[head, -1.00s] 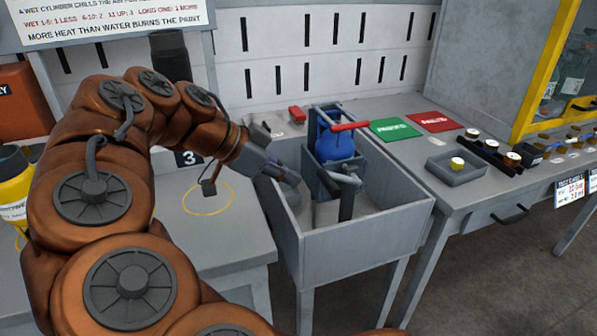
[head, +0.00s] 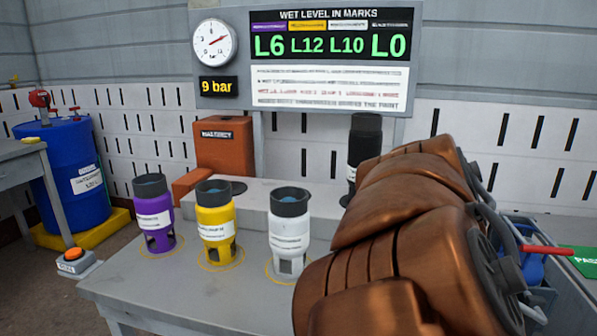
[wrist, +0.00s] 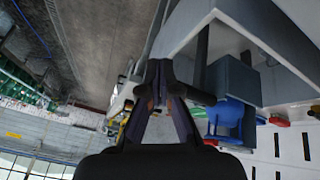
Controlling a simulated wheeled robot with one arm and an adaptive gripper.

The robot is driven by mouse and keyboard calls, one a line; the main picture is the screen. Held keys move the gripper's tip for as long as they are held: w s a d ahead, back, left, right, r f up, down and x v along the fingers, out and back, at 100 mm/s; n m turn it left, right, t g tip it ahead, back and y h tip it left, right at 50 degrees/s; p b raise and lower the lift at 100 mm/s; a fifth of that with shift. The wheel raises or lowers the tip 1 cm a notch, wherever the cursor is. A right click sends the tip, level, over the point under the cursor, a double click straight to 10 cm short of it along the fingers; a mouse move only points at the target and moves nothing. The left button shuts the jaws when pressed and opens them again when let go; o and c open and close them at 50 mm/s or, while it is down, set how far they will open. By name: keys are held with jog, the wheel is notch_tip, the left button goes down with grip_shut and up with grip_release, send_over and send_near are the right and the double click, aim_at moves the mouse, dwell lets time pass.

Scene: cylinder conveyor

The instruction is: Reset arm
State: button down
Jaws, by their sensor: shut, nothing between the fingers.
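My gripper (wrist: 160,95) shows in the wrist view, its fingers shut together with nothing between them. In the head view my copper-coloured arm fills the lower right and hides the gripper. I cannot tell how far the fingers are from the bin.
Purple (head: 153,212), yellow (head: 215,222) and white (head: 290,232) cylinders stand on a grey bench (head: 185,290). A black cylinder (head: 364,150) stands behind, partly hidden by my arm. A blue drum (head: 68,175) stands at left, near an orange button (head: 75,254). A sign (head: 330,85) hangs above.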

jog(key=s+a+f+n+g+y, duration=0.1)
jog(key=s+a+f+n+y, duration=0.4)
jog(key=s+a+f+n, duration=0.75)
notch_tip(320, 180, up, 22)
jog(key=s+d+n+p, duration=0.1)
jog(key=d+n+p, duration=0.1)
jog(key=p, duration=2)
jog(key=shift+s+d+p, duration=0.15)
jog(key=shift+s+p, duration=0.15)
jog(key=shift+p, duration=0.1)
jog(key=shift+r+n, duration=0.1)
jog(key=shift+n, duration=0.15)
